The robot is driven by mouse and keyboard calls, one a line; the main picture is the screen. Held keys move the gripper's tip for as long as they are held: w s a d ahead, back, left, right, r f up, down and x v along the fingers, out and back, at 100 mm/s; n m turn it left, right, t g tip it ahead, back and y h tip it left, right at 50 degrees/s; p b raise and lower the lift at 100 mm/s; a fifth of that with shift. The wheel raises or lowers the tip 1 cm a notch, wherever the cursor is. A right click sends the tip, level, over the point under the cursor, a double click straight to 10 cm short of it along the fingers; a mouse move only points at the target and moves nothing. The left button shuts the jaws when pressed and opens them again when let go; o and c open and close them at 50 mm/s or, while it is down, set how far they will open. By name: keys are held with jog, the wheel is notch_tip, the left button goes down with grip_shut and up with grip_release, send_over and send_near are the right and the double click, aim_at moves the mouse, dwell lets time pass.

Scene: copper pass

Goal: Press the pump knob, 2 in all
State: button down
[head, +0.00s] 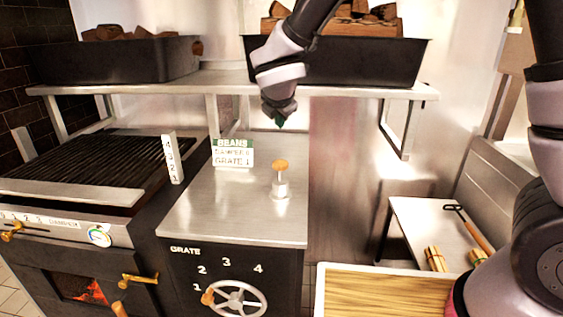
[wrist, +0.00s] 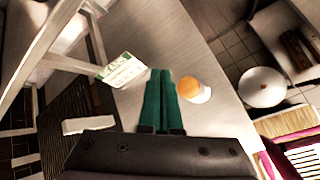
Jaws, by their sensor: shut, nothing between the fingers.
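The pump knob (head: 280,166) is a small orange-tan cap on a short pale metal stem and base (head: 280,188). It stands upright on the steel counter. In the wrist view the orange knob (wrist: 189,87) shows just right of my fingertips. My gripper (head: 279,122) is shut and empty, its green fingers pointing down above the counter. In the head view it appears above the knob, with a gap between them. In the wrist view the closed green fingers (wrist: 160,75) lie side by side, apart from the knob.
A sign reading BEANS, DAMPER, GRATE (head: 233,153) stands left of the knob. A shelf (head: 220,84) with black bins of wood (head: 340,62) is behind. A grill (head: 85,160) is at left, a grate wheel (head: 238,298) in front. The counter (head: 215,205) around the knob is clear.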

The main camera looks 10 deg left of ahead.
aim_at(279, 163)
jog(key=shift+f, duration=4.25)
jog(key=shift+f, duration=0.15)
jog(key=shift+f, duration=0.25)
jog(key=shift+f, duration=1.65)
jog(key=shift+r, duration=2.05)
jog(key=shift+r, duration=2.55)
